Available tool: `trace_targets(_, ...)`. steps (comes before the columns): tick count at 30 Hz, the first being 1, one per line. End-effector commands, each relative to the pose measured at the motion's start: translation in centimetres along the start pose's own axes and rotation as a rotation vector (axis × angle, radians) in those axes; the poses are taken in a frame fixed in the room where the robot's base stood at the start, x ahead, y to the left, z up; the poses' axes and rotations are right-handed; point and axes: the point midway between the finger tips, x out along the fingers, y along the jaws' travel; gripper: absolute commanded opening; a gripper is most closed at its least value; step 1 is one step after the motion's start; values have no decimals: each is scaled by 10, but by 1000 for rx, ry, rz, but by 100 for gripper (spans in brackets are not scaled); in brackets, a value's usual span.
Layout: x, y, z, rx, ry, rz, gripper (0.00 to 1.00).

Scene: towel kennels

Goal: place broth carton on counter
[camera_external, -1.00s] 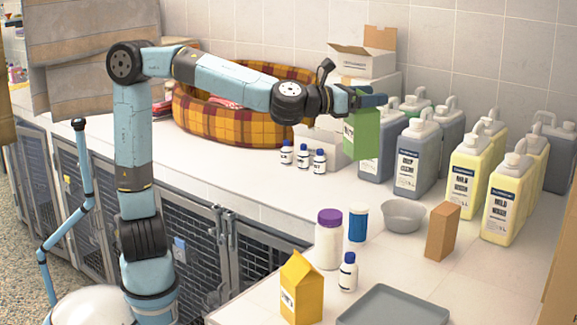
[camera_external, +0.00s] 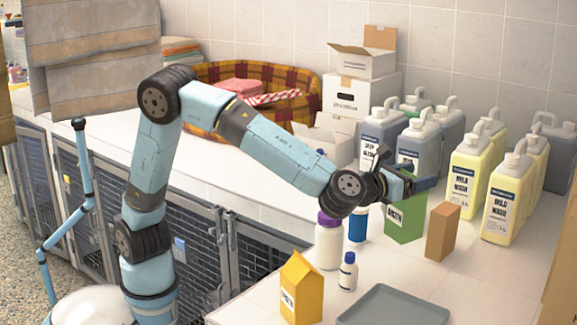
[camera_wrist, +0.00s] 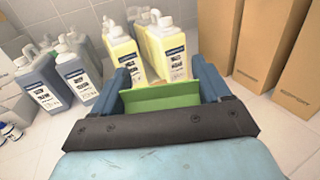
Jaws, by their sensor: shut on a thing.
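The broth carton (camera_external: 404,222) is a green box with dark lettering. In the external view it is upright at the counter, left of a brown box, and its top is at my gripper (camera_external: 402,187). My gripper is shut on the carton. In the wrist view the carton's green top (camera_wrist: 160,97) lies between the two blue fingers of my gripper (camera_wrist: 168,88). The counter (camera_external: 440,285) is white.
A brown box (camera_external: 442,232) stands close right of the carton. A purple-capped jar (camera_external: 328,245), a blue bottle (camera_external: 357,228) and a yellow carton (camera_external: 301,290) are to the left. A grey tray (camera_external: 393,306) lies in front. Yellow jugs (camera_external: 505,200) and grey jugs (camera_external: 418,148) stand behind.

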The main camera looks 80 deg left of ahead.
Motion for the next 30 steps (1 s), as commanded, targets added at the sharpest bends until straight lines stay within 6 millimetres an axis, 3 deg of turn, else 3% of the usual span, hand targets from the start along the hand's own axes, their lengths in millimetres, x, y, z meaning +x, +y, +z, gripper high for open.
trace_targets(7,4,-6,-24,-1,3,11,0)
trace_targets(15,3,-6,-66,0,3,11,0)
trace_targets(23,4,-6,-82,-2,2,11,0)
trace_targets(30,3,-6,-110,1,2,11,0)
